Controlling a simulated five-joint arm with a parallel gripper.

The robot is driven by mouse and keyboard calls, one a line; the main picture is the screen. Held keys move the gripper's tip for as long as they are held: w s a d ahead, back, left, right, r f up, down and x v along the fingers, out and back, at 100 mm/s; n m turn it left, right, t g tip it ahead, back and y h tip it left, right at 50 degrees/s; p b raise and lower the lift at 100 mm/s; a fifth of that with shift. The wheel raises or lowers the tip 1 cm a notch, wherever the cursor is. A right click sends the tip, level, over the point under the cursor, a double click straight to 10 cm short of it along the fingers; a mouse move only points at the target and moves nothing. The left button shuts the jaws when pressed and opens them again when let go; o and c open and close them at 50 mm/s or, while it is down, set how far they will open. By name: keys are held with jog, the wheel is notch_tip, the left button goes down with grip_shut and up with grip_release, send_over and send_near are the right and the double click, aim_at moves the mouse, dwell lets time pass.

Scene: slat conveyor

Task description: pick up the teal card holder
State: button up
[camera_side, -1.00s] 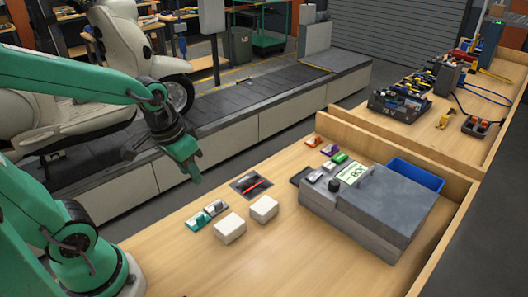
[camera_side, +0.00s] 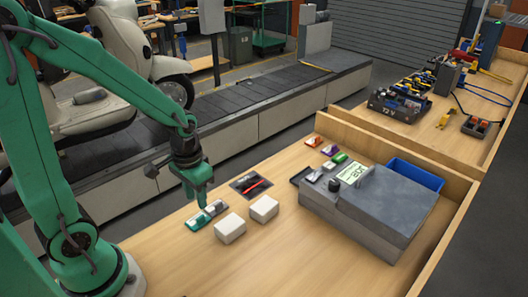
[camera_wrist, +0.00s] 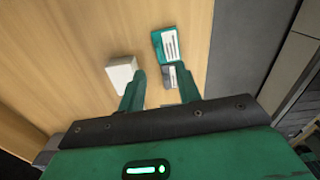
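The teal card holder (camera_side: 197,222) lies flat on the wooden bench, at the left of the small items in the side view. In the wrist view it (camera_wrist: 158,44) lies beyond my fingertips with a pale striped card face. A grey card holder (camera_side: 216,207) lies right beside it; in the wrist view this one (camera_wrist: 172,77) sits close to my right finger. My gripper (camera_side: 199,204) points down above the holders. In the wrist view my gripper (camera_wrist: 159,80) has its fingers apart with nothing held between them.
Two white blocks (camera_side: 230,229) (camera_side: 264,209) stand right of the holders. A dark tray (camera_side: 240,181) with a red pen lies behind. A grey machine (camera_side: 385,210) and a blue bin (camera_side: 418,176) fill the right. The bench front is clear.

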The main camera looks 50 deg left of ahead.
aim_at(200, 217)
jog(key=shift+f, duration=1.05)
jog(key=shift+d+f, duration=0.1)
jog(key=shift+f, duration=2.5)
grip_shut()
